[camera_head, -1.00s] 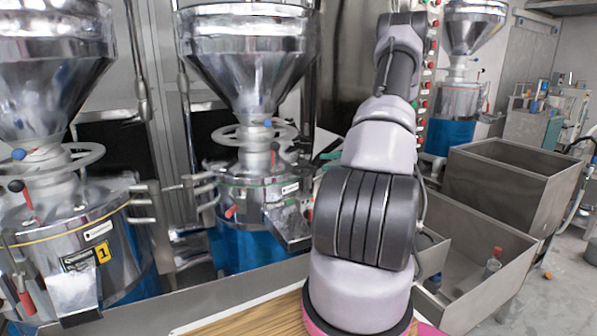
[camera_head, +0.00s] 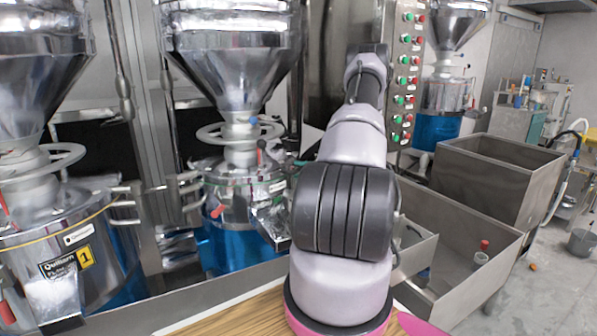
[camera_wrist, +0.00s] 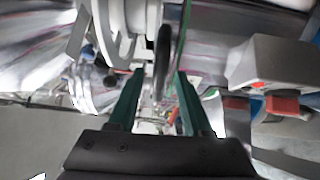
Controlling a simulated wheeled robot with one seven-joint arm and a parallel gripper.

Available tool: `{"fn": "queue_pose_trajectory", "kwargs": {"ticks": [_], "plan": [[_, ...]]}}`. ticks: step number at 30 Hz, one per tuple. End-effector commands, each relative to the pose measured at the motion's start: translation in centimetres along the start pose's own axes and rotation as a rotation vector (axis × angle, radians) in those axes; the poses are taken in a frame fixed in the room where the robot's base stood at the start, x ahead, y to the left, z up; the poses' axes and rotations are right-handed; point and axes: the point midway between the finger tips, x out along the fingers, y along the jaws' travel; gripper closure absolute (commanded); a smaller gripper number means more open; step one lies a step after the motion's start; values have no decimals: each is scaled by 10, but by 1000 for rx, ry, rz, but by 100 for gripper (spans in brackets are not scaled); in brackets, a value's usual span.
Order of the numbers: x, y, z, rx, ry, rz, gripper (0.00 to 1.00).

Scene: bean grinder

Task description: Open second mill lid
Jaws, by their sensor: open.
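The second mill, a shiny metal funnel (camera_head: 236,65) over a light handwheel (camera_head: 240,132) and a drum (camera_head: 238,185) with a blue lower part, stands left of my arm in the head view. A slanted metal chute or flap sticks out at the drum's front right, partly behind my arm. I cannot tell which part is the lid. My gripper (camera_wrist: 158,98) is open in the wrist view, its two green fingers apart. A dark curved rim (camera_wrist: 162,62) and white round parts (camera_wrist: 118,35) show beyond and between the fingers. The head view does not show the fingers clearly.
The mill marked 1 (camera_head: 75,235) stands at the left. A panel of red and green buttons (camera_head: 405,75) is behind my arm. Open metal bins (camera_head: 490,180) stand at the right, and another mill (camera_head: 440,95) is farther back. Red-tipped parts (camera_wrist: 282,106) show right in the wrist view.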

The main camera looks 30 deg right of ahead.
Motion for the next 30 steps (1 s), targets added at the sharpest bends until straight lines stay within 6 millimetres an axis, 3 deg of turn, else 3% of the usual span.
{"fn": "queue_pose_trajectory", "kwargs": {"ticks": [4, 13, 17, 30], "plan": [[11, 0, 0, 1, 1, 0, 50], [13, 0, 0, 0, 0, 0, 50], [12, 0, 0, 0, 0, 0, 100], [12, 0, 0, 0, 0, 0, 100]]}}
